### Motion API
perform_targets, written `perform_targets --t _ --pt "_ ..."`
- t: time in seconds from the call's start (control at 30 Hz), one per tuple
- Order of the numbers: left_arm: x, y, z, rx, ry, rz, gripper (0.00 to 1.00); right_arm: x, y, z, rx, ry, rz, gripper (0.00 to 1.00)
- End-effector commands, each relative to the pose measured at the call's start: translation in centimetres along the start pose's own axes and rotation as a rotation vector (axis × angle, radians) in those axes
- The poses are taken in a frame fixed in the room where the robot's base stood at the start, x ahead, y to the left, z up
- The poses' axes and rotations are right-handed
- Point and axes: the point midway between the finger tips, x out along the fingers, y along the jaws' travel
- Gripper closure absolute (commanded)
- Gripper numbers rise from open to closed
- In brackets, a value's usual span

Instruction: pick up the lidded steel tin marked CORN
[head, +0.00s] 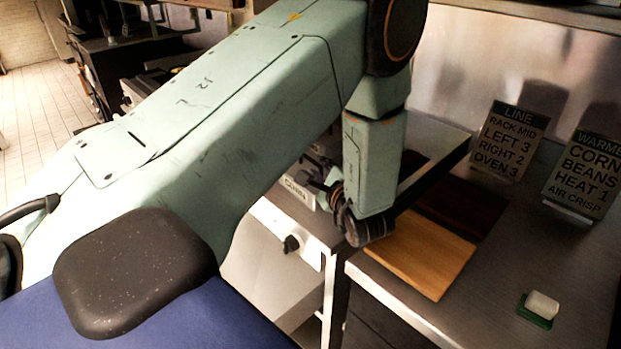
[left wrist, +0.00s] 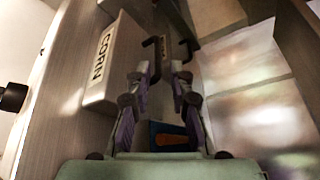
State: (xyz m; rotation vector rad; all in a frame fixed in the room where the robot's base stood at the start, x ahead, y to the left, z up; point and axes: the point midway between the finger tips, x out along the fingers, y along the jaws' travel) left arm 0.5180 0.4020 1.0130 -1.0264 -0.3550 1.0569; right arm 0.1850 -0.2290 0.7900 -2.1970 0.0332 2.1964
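The lidded steel tin marked CORN (left wrist: 112,66) shows in the left wrist view, left of my left gripper, with its dark lettering running along its light face. My left gripper (left wrist: 169,52) is open in that view, its two fingers apart with nothing held between them. The finger on the tin's side is close to the tin's right edge; I cannot tell whether they touch. In the head view my left gripper (head: 318,178) is partly hidden behind my own arm, beside a pale labelled container (head: 299,193) whose word is too small to read surely. My right gripper is in neither view.
A wooden board (head: 420,252) lies on the steel counter at the right. Two signs, LINE (head: 510,142) and WARMER (head: 583,175), stand at the back. A white block on a green base (head: 540,308) sits near front right. A shiny pale sheet (left wrist: 245,90) lies right of the fingers.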

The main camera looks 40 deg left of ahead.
Motion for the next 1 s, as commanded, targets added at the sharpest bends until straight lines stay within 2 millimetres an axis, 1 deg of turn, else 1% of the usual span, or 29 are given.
perform_targets --t 0.17,0.3,0.4,0.5,0.7,0.77,0.97,1.0 --pt "2.1 0.2 -0.2 -0.003 -0.003 0.002 0.79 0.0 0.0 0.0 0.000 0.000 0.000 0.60" --pt "4.3 0.3 -0.4 -0.004 -0.003 0.001 0.79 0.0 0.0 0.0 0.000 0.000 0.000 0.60" --pt "5.4 0.2 -0.4 -0.002 -0.002 0.000 0.79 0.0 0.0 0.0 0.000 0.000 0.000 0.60" --pt "5.9 0.1 -0.4 -0.001 -0.002 -0.001 0.79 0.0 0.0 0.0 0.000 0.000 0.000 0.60" --pt "6.1 0.1 -0.4 -0.001 -0.001 -0.002 0.79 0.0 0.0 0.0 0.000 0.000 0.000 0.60" --pt "6.1 0.1 -0.4 -0.001 -0.001 -0.002 0.83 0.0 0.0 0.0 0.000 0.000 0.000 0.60" --pt "6.1 0.1 -0.4 -0.001 -0.001 -0.001 1.00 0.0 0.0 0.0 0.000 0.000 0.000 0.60" --pt "6.1 0.1 -0.4 -0.001 -0.001 -0.001 1.00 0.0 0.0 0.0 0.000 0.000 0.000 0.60"
